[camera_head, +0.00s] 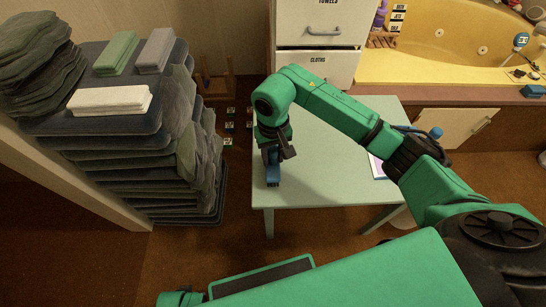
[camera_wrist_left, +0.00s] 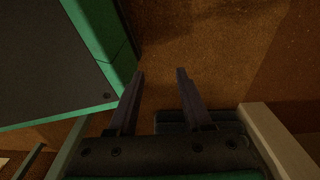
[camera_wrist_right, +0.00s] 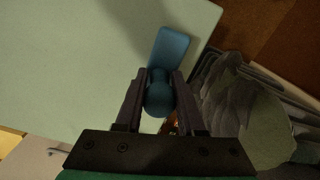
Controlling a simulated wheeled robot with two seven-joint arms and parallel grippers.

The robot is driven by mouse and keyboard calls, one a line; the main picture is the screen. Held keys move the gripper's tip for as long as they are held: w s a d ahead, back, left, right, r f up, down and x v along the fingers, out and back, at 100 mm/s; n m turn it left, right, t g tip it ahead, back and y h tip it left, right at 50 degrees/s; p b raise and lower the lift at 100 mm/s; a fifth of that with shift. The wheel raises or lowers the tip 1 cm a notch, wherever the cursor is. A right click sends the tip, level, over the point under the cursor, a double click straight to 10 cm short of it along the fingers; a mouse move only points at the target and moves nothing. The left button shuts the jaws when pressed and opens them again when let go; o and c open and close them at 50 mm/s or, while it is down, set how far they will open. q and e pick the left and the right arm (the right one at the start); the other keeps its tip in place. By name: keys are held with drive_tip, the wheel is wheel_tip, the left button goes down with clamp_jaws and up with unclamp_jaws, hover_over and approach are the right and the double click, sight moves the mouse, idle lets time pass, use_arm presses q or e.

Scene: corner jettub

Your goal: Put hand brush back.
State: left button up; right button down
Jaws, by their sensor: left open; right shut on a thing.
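The blue hand brush (camera_head: 273,175) is in my right gripper (camera_head: 271,152), over the left part of the pale green table (camera_head: 335,185). In the right wrist view, my right gripper (camera_wrist_right: 158,72) is shut on the brush's rounded blue part, and its flat blue block (camera_wrist_right: 170,46) sticks out past the fingertips. I cannot tell whether the brush touches the table top. My left gripper (camera_wrist_left: 160,72) is open and empty above the brown floor (camera_wrist_left: 195,38).
A tall stack of dark folded cloths (camera_head: 180,130) stands left of the table, with folded towels on top. White drawers (camera_head: 316,67) stand behind the table. A yellow tub (camera_head: 470,60) is at the back right. Much of the table top is clear.

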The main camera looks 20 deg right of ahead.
drive_tip(key=shift+f, duration=0.25)
use_arm(q)
drive_tip(key=shift+w, duration=0.15)
use_arm(e)
drive_tip(key=shift+f, duration=0.15)
drive_tip(key=c, duration=0.5)
unclamp_jaws()
use_arm(q)
drive_tip(key=shift+w+r, duration=0.2)
drive_tip(key=shift+w, duration=0.05)
drive_tip(key=shift+s, duration=0.15)
